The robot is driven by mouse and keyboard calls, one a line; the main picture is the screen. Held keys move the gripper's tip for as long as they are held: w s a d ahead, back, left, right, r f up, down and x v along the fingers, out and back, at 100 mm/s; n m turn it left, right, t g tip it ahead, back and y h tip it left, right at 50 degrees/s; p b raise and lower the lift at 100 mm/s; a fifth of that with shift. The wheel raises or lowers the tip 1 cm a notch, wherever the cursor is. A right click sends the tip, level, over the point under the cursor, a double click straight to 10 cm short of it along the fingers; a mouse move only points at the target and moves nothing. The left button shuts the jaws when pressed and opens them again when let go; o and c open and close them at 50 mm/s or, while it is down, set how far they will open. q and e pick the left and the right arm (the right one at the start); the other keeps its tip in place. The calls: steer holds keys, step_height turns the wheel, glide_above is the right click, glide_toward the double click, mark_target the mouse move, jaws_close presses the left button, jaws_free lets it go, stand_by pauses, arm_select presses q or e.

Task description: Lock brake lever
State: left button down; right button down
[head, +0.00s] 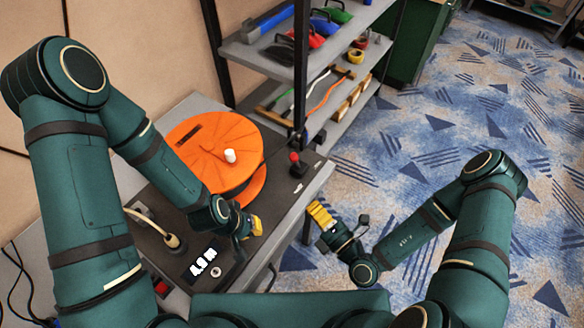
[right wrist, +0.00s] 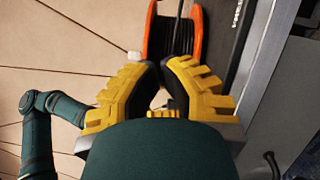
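The brake lever looks to be the small red-knobbed lever (head: 295,158) on the dark base plate, to the right of the orange cable reel (head: 215,140). It stands up, and I cannot tell its exact angle. My left gripper (head: 252,226) is low over the plate's near edge, in front of the reel and apart from the lever; its fingers are partly hidden. My right gripper (head: 318,213) is beyond the table's right edge, nearer to me than the lever. In the right wrist view its yellow fingers (right wrist: 163,66) come together at the tips with nothing between them.
The reel has a white knob (head: 230,156). A length display (head: 203,262) and a cable with a pale connector (head: 172,241) are at the plate's near end. A shelf unit (head: 262,62) with tools stands behind. Patterned carpet (head: 430,130) to the right is clear.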

mark_target(297, 163)
steer(key=shift+w+a, duration=0.1)
arm_select(q)
steer(key=shift+f, duration=0.2)
steer(key=shift+s+f+b, duration=0.1)
steer(key=shift+b, duration=0.2)
arm_select(e)
steer(key=w+d+r+x, duration=0.1)
steer(key=d+x, duration=0.1)
steer(key=x, duration=1)
steer(key=shift+w, duration=0.55)
steer(key=shift+a, duration=0.1)
arm_select(q)
steer(key=shift+w+r+p, duration=0.2)
steer(key=shift+r+p, duration=0.45)
arm_select(e)
steer(key=shift+w+d+r+m, duration=0.2)
steer(key=shift+w+r+m, duration=0.05)
steer(key=shift+m, duration=0.15)
arm_select(q)
steer(key=shift+w+r, duration=0.1)
steer(key=shift+r, duration=0.15)
arm_select(e)
steer(key=shift+w, duration=0.1)
